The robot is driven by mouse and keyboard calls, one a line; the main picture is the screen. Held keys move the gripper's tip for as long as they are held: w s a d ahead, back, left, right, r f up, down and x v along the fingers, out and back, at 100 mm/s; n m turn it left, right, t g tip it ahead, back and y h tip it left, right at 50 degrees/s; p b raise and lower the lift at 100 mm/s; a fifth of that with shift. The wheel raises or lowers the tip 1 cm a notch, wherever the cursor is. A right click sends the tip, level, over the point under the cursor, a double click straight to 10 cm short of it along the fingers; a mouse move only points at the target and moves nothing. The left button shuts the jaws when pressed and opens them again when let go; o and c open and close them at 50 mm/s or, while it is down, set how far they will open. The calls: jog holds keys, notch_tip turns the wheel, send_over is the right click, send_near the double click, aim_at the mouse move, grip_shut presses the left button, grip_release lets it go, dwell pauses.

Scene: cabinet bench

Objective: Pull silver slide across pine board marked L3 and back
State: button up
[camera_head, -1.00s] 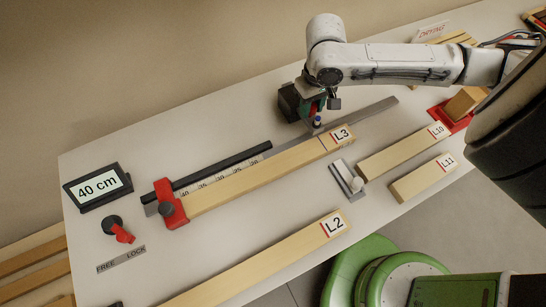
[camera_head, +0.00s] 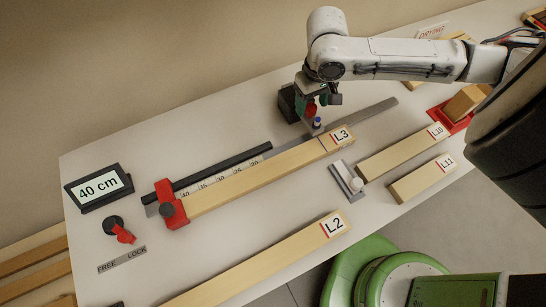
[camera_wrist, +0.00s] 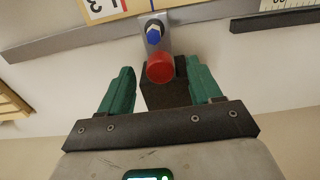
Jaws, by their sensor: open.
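The pine board marked L3 (camera_head: 270,172) lies along a steel fence (camera_head: 365,118), its left end at a red stop block (camera_head: 171,205). The silver slide (camera_head: 314,128) is at the fence just behind the board's L3 end. It carries a blue knob (camera_head: 317,121) and a red round handle (camera_head: 311,109). The wrist view shows the slide (camera_wrist: 150,25), blue knob (camera_wrist: 154,35) and red handle (camera_wrist: 160,68). My gripper (camera_head: 318,100) is above and behind the slide. Its teal fingers (camera_wrist: 161,78) are open, apart on either side of the red handle, not closed on it.
A black block (camera_head: 288,104) stands behind the slide, beside my gripper. Boards L2 (camera_head: 265,262), L10 (camera_head: 403,152) and L11 (camera_head: 423,178) lie in front. A display (camera_head: 98,187) reads 40 cm, near a red lever (camera_head: 123,235) marked FREE and LOCK.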

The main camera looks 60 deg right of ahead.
jog(key=shift+r, duration=3.65)
